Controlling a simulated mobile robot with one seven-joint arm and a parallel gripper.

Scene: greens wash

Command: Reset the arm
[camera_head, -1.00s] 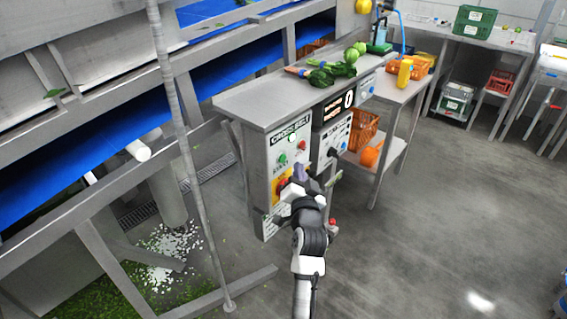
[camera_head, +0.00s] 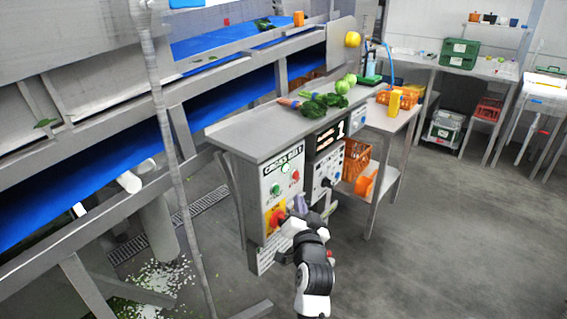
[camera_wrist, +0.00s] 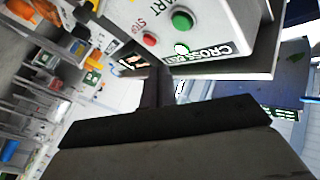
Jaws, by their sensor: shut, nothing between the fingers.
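My arm reaches up from the bottom of the head view, and my gripper (camera_head: 297,206) is in front of the grey control cabinet, close to its red and yellow knob (camera_head: 277,216). In the wrist view my gripper's dark fingers (camera_wrist: 165,127) are shut, with nothing between them. The CROSS BELT panel (camera_head: 283,172) carries a green button (camera_head: 275,189) and a red button (camera_head: 295,176). In the wrist view the green START button (camera_wrist: 182,20) and the red STOP button (camera_wrist: 149,40) appear beyond the fingers, apart from them.
The steel counter (camera_head: 237,135) holds leafy greens (camera_head: 318,104) and round green heads (camera_head: 343,86). A display (camera_head: 327,140) reads 1. An orange crate (camera_head: 356,160) sits on a side table's lower shelf. A blue conveyor belt (camera_head: 80,180) runs at left. The floor at right is clear.

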